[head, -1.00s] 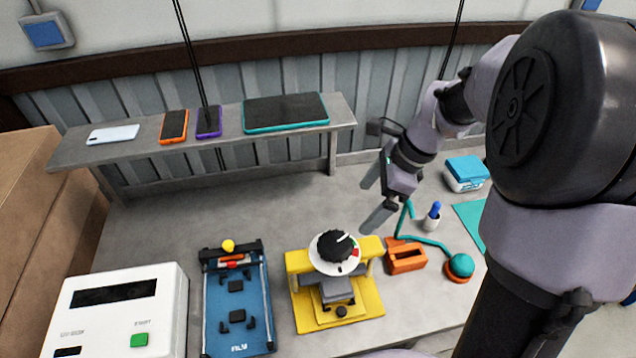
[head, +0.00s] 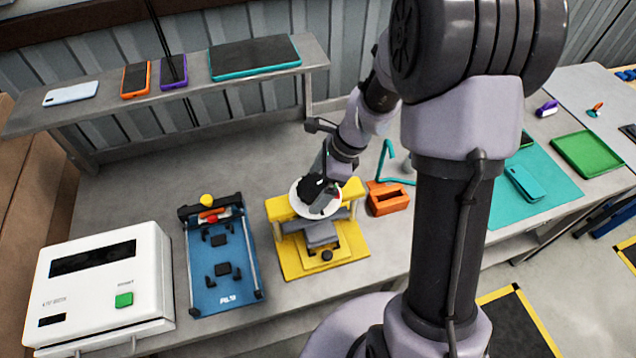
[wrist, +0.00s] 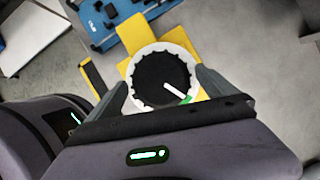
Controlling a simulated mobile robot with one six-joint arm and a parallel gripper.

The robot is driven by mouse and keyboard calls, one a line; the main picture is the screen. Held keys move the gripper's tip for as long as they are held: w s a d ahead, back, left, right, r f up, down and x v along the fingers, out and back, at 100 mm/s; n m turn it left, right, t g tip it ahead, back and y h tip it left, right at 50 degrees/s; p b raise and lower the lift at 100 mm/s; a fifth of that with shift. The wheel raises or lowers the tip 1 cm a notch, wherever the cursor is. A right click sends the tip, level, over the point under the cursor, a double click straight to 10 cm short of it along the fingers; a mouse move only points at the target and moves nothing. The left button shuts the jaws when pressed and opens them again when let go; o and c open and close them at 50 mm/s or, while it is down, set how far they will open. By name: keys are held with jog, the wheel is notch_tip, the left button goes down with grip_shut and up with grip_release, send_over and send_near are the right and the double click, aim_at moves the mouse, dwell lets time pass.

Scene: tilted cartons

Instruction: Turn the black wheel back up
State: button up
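The black wheel (wrist: 160,80) has a ridged rim and a white pointer line. It sits on a round white dial (wrist: 150,50) on a yellow stand (head: 350,262). In the wrist view the pointer slants to the lower right, its outer end near a green mark. In the head view the wheel (head: 311,187) is partly hidden by my gripper (head: 324,196). My gripper (wrist: 161,79) is open, one finger on each side of the wheel. Small gaps seem to show between fingers and wheel; whether they touch is unclear.
A blue fixture (head: 228,265) and a white box with a green button (head: 100,290) stand to the left. An orange block (head: 388,199) is close on the right. A shelf (head: 115,108) with phones and a tablet runs behind.

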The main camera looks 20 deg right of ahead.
jog(key=c, duration=1.2)
jog(key=shift+w, duration=0.1)
